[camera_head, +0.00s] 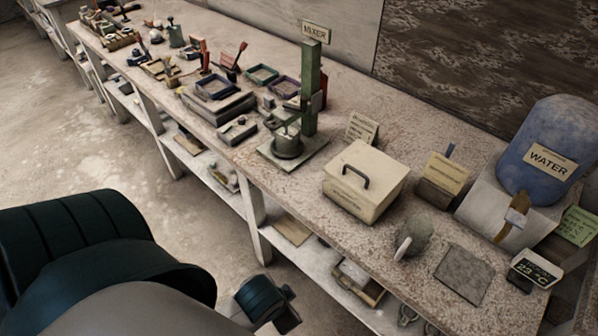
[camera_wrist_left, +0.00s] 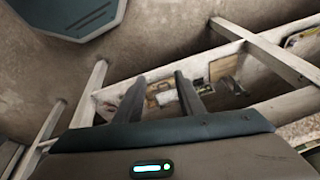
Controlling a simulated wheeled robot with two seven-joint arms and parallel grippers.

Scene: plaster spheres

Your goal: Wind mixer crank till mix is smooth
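The mixer stands on the long stone-topped bench in the head view, with a green upright post (camera_head: 311,85), a flat base plate (camera_head: 312,157) and a small metal pot (camera_head: 288,146) on the plate. A "MIXER" sign (camera_head: 315,32) is above it. Metal parts sit over the pot, but I cannot make out the crank clearly, nor the mix inside. My left gripper (camera_wrist_left: 160,78) shows in the left wrist view with two dark fingers apart and nothing between them. It is away from the mixer, facing the bench's legs and lower shelf. My right gripper is not in view.
A cream lidded box (camera_head: 365,182) stands right of the mixer. Farther right are a grey rounded lump (camera_head: 414,236), a grey square slab (camera_head: 464,274) and a blue water container (camera_head: 548,150). Trays and tools crowd the bench to the left. The lower shelf (camera_head: 290,237) holds several things.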

